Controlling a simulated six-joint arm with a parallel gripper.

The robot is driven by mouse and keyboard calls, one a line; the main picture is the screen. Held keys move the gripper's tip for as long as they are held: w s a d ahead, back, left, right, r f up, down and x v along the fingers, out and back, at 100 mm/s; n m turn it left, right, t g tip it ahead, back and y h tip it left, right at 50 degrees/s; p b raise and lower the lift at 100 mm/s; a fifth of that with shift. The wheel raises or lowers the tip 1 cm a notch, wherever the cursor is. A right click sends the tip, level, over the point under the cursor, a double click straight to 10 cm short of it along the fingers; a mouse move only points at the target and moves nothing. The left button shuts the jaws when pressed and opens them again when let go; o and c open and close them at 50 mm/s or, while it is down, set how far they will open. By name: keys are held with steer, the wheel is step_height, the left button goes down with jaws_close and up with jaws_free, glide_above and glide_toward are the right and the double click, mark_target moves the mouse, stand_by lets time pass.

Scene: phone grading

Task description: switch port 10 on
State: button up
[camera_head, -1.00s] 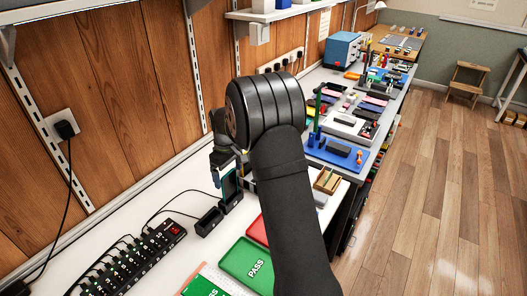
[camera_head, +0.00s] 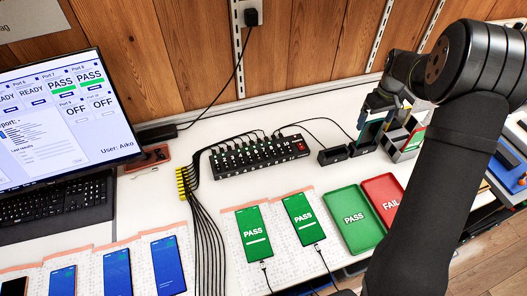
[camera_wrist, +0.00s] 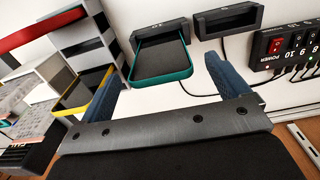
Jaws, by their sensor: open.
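The black port hub (camera_head: 258,155) lies on the white bench, with a row of switches and a red power switch at its right end. In the wrist view the hub (camera_wrist: 290,42) shows at the right edge, with its 8, 9 and 10 labels near the red switch. My gripper (camera_wrist: 162,72) is open. Its two blue fingers stand apart on either side of a teal-edged phone (camera_wrist: 160,62), with gaps visible. The phone stands in a black dock, to the right of the hub in the head view. The hub is outside my fingers.
A second dock (camera_head: 332,155) stands empty beside the hub. The monitor (camera_head: 62,115) shows two OFF tiles in its lower row. Green PASS (camera_head: 345,238) and red FAIL (camera_head: 389,190) trays lie in front. Phones and a cable bundle (camera_head: 200,215) occupy the left bench.

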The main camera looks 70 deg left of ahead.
steer(key=shift+c, duration=0.2)
steer(key=c, duration=1.1)
